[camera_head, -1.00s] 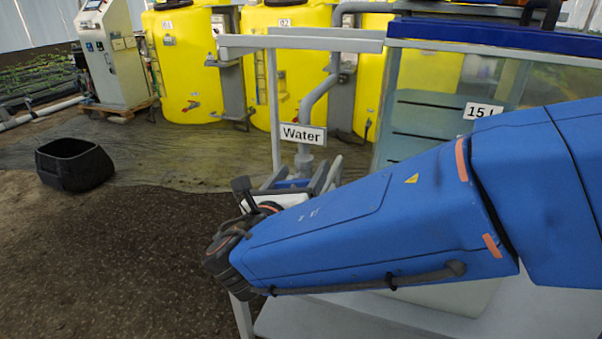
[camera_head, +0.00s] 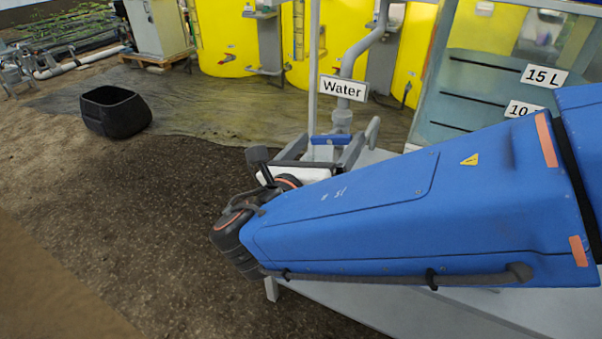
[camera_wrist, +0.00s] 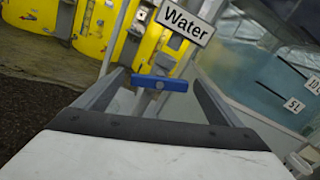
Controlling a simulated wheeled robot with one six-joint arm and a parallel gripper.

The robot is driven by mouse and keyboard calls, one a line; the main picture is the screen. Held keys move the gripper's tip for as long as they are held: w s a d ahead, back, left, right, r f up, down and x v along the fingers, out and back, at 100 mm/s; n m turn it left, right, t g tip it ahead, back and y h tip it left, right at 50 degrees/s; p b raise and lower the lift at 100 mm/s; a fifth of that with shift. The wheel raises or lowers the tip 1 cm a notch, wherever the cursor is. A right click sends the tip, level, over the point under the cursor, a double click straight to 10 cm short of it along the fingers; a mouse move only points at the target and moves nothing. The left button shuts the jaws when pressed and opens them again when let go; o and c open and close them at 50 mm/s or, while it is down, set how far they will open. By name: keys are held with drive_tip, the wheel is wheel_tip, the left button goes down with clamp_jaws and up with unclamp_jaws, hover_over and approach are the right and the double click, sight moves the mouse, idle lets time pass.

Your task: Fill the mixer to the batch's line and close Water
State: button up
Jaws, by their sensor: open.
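The Water sign (camera_head: 343,88) hangs on grey pipework, and below it is a blue valve handle (camera_head: 330,140). In the wrist view the blue handle (camera_wrist: 159,84) lies crosswise, between the two fingers in the picture and beyond their tips. My gripper (camera_head: 345,142) is open with nothing held; it points at the handle, and I cannot tell whether a finger touches it. The clear mixer tank (camera_head: 468,95) stands at the right with 15 L and 10 L labels; a 5 L label (camera_wrist: 293,104) shows in the wrist view. My arm hides its lower part, and its liquid level is unclear.
Yellow tanks (camera_head: 225,40) stand behind the pipework. A black open bin (camera_head: 112,110) sits on the floor at left. A grey bench surface (camera_head: 400,312) lies below my arm. The dark floor at left is mostly clear.

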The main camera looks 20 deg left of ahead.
sight(338, 129)
drive_tip(key=s, duration=1.1)
drive_tip(key=shift+s+a, duration=0.2)
drive_tip(key=shift+a, duration=0.25)
drive_tip(key=shift+w, duration=0.15)
idle(3.0)
drive_tip(key=w, duration=0.5)
drive_tip(key=w+d, duration=0.1)
drive_tip(key=w, duration=1.1)
drive_tip(key=shift+d, duration=0.2)
drive_tip(key=c, duration=1.1)
